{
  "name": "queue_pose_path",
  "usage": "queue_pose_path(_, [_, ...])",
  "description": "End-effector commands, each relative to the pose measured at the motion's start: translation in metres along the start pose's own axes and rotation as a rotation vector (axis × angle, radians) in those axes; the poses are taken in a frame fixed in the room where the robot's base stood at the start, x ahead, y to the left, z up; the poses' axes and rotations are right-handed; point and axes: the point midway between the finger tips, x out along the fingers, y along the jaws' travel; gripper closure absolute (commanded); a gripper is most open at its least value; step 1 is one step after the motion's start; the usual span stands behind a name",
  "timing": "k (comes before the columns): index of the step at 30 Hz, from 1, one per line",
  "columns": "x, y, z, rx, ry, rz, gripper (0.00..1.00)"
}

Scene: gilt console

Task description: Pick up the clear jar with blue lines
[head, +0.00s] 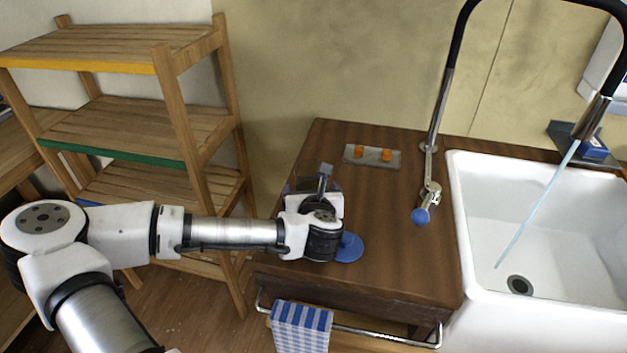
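The end of my arm with my gripper (322,230) is over the left part of the dark wooden counter (390,235). Its fingers are hidden behind the wrist, so I cannot tell whether they are open or shut, or hold anything. I cannot make out a clear jar with blue lines for certain. A small bluish, partly see-through edge shows just behind the upper left of the wrist, too covered to identify. A flat round blue thing (349,248) shows at the wrist's lower right, partly covered by it.
A grey tray (353,159) with two orange pieces lies at the counter's back. A black and steel tap (432,125) stands beside the white sink (545,205), with water running. A wooden shelf (130,120) stands left. A blue checked towel (301,325) hangs on the front rail.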

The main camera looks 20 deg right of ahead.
Motion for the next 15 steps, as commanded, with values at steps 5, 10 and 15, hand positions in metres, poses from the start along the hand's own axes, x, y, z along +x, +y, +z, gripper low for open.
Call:
queue_pose_path(5, [-0.0005,0.0006,-0.0005,0.0,0.0,0.001,0.12])
queue_pose_path(10, [-0.0004,0.0006,-0.0004,0.0,0.0,0.001,0.24])
queue_pose_path(15, [-0.0003,0.0006,-0.0004,0.0,0.0,0.001,0.46])
